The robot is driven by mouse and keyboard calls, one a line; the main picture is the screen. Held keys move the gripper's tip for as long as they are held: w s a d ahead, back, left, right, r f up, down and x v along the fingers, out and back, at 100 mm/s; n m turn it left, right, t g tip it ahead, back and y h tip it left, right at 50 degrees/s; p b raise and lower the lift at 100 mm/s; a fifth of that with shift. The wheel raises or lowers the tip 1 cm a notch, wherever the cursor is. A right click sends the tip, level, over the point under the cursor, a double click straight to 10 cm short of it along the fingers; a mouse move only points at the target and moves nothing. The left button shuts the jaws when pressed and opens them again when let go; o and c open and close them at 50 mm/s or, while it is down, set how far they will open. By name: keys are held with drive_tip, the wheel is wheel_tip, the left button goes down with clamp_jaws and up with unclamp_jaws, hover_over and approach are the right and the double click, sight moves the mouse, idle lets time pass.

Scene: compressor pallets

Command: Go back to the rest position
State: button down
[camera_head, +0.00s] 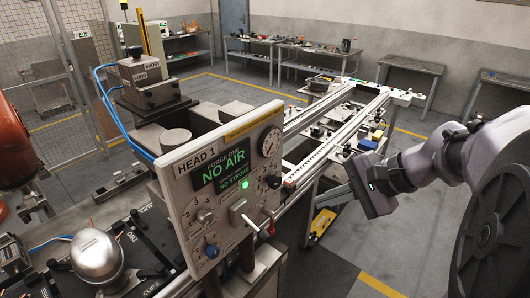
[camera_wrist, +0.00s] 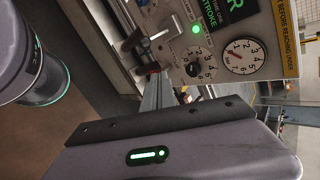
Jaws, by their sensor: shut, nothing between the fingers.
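My gripper (camera_head: 330,198) reaches in from the right in the head view, at the end of my grey arm. It is shut and empty, in front of and to the right of the HEAD 1 control panel (camera_head: 200,215), apart from it. In the wrist view the narrow fingers of my gripper (camera_wrist: 158,82) point towards the panel's lower edge, close to a metal lever (camera_wrist: 145,42) in the picture. The panel display (camera_head: 222,168) reads NO AIR and NO STROKE, with a green lamp lit. My arm is stretched out, bent at the wrist.
A rail conveyor (camera_head: 318,150) with small parts runs behind the panel. A press (camera_head: 150,80) with blue hoses stands at the left, and a silver dome (camera_head: 97,255) sits on a black plate. Benches (camera_head: 413,68) line the back wall. Floor at the right is open.

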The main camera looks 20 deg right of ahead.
drive_tip(key=s+a+f+n+h+b, duration=0.2)
drive_tip(key=s+a+f+n+b, duration=0.3)
drive_tip(key=a, duration=0.4)
drive_tip(key=s+a+f+n+g+h+b, duration=0.1)
drive_tip(key=s+a+f+n+b, duration=0.4)
drive_tip(key=s+a+f, duration=0.1)
drive_tip(key=a+f, duration=0.1)
drive_tip(key=a, duration=0.1)
drive_tip(key=shift+a+f+h, duration=0.4)
